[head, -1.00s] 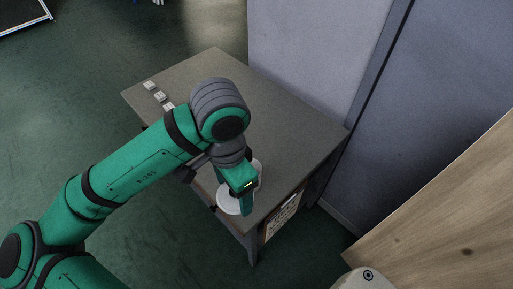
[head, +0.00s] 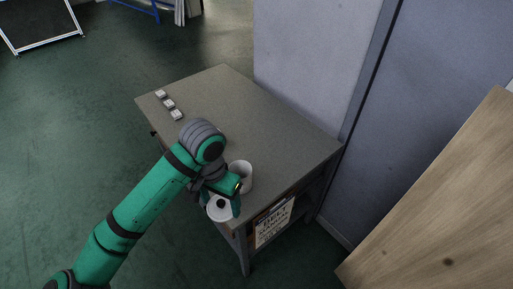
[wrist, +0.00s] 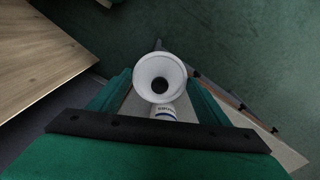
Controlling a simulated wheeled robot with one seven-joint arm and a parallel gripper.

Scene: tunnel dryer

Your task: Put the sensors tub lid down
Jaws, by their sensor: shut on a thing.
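The sensors tub lid (head: 213,213) is a white disc with a dark centre, at the table's near corner in the head view. In the wrist view the lid (wrist: 143,80) shows round and pale between my green fingers. My gripper (head: 228,200) is shut on it. I cannot tell whether the lid touches the table top or hangs just above it. The white tub (head: 244,171) stands upright on the table just behind my gripper, partly hidden by it. In the wrist view the tub (wrist: 166,112), with dark lettering, shows beyond the lid.
The grey table (head: 270,128) is mostly clear, with several small white blocks (head: 169,104) at its far left edge. A printed sign (head: 273,222) hangs on its near side. A grey panel wall (head: 305,70) stands behind, and a wooden board (head: 450,200) at the right.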

